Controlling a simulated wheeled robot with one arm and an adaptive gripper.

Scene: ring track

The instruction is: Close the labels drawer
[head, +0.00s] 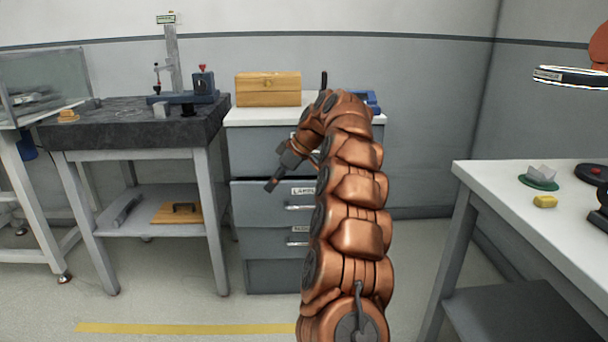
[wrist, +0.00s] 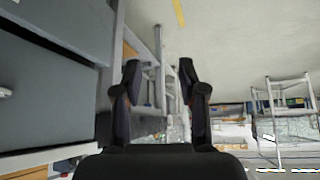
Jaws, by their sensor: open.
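The labels drawer (head: 255,204) is a grey front in the cabinet, with a "LABELS" tag and a bar handle (head: 298,207). Its front looks wider than the one below and appears to stand out from the cabinet; how far is hard to tell. My arm hides its right side. My gripper (head: 280,172) is open and empty, in front of the cabinet near the drawer's upper edge; contact cannot be told. In the wrist view, my gripper (wrist: 159,75) has its two fingers apart with nothing between them, and grey panels (wrist: 50,95) fill the left.
A wooden box (head: 268,89) stands on the cabinet top. A dark-topped table (head: 130,125) is left of the cabinet. A white table (head: 550,190) with small items stands at right. The floor has a yellow line (head: 185,328) and is clear before the cabinet.

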